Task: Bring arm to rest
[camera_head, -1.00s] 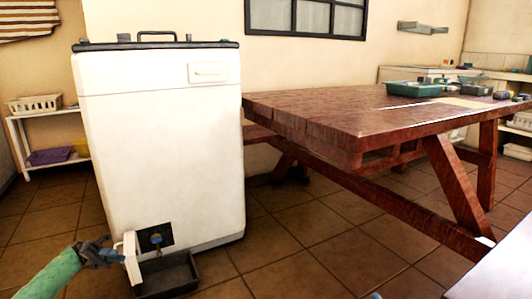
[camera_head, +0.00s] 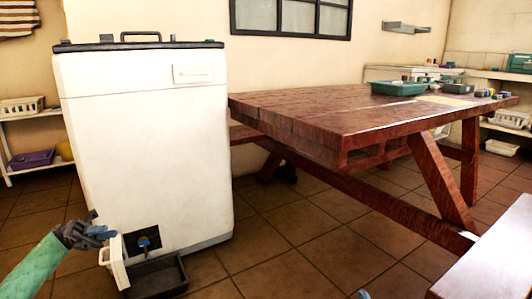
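My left gripper (camera_head: 104,226) is at the lower left, on the end of my green-sleeved arm. Its fingers look parted, with nothing seen between them. It is just above and left of a small open white flap (camera_head: 114,262) at the foot of the white cabinet (camera_head: 145,150). I cannot tell for certain whether it touches the flap. Beside the flap is a dark recess with a round blue and brass fitting (camera_head: 145,243). A black tray (camera_head: 155,277) lies on the floor below it.
A reddish wooden picnic table (camera_head: 320,115) stands to the right, with a green tray (camera_head: 398,88) and small items on top. A white shelf (camera_head: 40,172) with baskets is at the left. Tiled floor (camera_head: 290,240) is open between cabinet and table.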

